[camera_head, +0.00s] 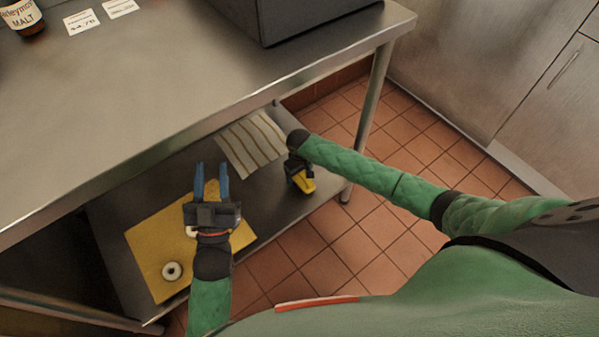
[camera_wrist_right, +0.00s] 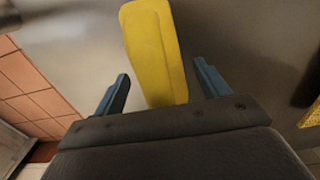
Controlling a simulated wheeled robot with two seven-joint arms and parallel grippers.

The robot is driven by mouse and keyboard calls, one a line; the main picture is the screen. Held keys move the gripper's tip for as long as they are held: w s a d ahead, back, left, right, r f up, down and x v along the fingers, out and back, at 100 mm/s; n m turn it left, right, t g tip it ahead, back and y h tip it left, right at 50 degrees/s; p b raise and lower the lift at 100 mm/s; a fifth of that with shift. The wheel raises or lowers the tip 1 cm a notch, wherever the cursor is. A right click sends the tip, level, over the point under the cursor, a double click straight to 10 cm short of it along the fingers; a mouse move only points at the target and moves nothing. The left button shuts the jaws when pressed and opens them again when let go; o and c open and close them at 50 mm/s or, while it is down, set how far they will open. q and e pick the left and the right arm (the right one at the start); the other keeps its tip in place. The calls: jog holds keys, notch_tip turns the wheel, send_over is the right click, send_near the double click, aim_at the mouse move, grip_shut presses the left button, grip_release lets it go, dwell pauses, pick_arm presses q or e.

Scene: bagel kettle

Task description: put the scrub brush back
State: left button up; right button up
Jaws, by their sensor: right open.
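A yellow object with a rounded end, which looks like the scrub brush (camera_wrist_right: 153,50), lies on the steel lower shelf (camera_head: 292,212). In the right wrist view it reaches between the two blue fingers of my right gripper (camera_wrist_right: 160,88), with gaps at both sides. That gripper is open. In the head view the brush (camera_head: 304,182) shows beside my right gripper, whose fingers are mostly hidden. Its bristles cannot be made out. My left gripper (camera_head: 211,180) is open, its fingers apart, over the yellow board on the lower shelf.
The yellow board (camera_head: 150,245) carries a pale ring-shaped item (camera_head: 172,270). A striped cloth (camera_head: 252,142) lies behind the grippers. The steel tabletop (camera_head: 130,120) overhangs the shelf, and a table leg (camera_head: 373,95) stands at the right. Open tiled floor (camera_head: 335,235) lies beyond the shelf.

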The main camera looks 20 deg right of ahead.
jog(key=shift+r, duration=0.5)
notch_tip(320, 180, up, 5)
jog(key=shift+r+p, duration=0.15)
jog(key=shift+p, duration=0.5)
pick_arm(q)
notch_tip(320, 180, down, 24)
jog(key=d+g+y+p, duration=0.1)
jog(key=g+y, duration=0.1)
jog(key=g, duration=0.6)
jog(key=shift+s+d+f+g, duration=0.15)
jog(key=shift+s+g, duration=0.25)
jog(key=shift+s, duration=0.05)
pick_arm(e)
notch_tip(320, 180, up, 6)
jog(key=shift+f, duration=0.1)
